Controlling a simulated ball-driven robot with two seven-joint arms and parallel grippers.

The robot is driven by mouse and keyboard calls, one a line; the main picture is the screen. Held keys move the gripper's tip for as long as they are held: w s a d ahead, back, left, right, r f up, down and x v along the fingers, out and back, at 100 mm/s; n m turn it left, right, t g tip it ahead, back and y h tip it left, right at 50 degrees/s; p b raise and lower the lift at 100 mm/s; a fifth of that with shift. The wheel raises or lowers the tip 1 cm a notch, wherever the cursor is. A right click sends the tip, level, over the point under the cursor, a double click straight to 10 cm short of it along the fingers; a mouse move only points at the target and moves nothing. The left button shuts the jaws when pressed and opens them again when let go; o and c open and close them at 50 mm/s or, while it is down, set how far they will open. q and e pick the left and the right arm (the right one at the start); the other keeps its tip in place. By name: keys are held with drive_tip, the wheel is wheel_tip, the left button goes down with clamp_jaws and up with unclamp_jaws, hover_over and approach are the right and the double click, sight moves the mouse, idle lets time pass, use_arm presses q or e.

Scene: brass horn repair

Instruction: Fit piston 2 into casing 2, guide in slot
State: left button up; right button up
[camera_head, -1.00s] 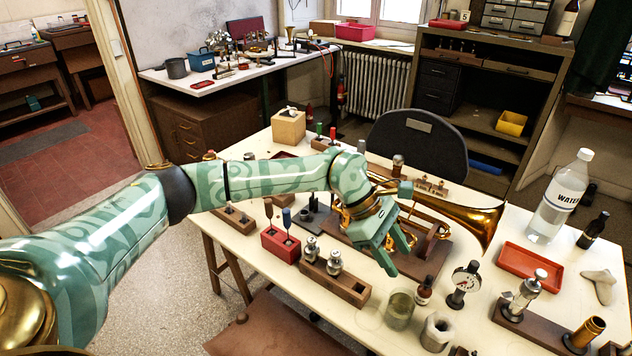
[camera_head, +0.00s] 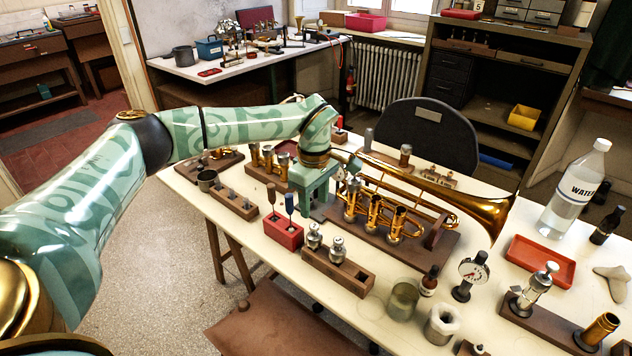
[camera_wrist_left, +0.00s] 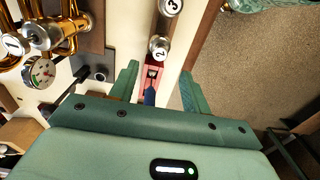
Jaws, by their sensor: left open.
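Piston 2 (camera_head: 314,236) stands upright in a wooden rack (camera_head: 358,279), beside piston 3 (camera_head: 337,250). Their numbered tops show in the wrist view, piston 2 (camera_wrist_left: 160,47) nearer my fingers than piston 3 (camera_wrist_left: 170,8). The brass horn (camera_head: 440,191) lies on a wooden stand, with a row of casings (camera_head: 373,212) toward the front; I cannot read which is casing 2. A round top marked 1 (camera_wrist_left: 12,43) shows among brass tubes. My left gripper (camera_head: 308,204) is open and empty, pointing down behind the red block (camera_head: 283,237). The guide and slot are too small to see.
The red block holds upright tools, one blue-handled (camera_head: 289,204), showing between my fingers in the wrist view. A red tray (camera_head: 541,262) and water bottle (camera_head: 575,190) are farther right.

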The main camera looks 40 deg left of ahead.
sight(315, 225)
use_arm(q)
wheel_tip(315, 225, down, 7)
drive_tip(key=shift+r+b, duration=0.1)
drive_tip(key=shift+b, duration=0.75)
drive_tip(key=shift+c, duration=0.3)
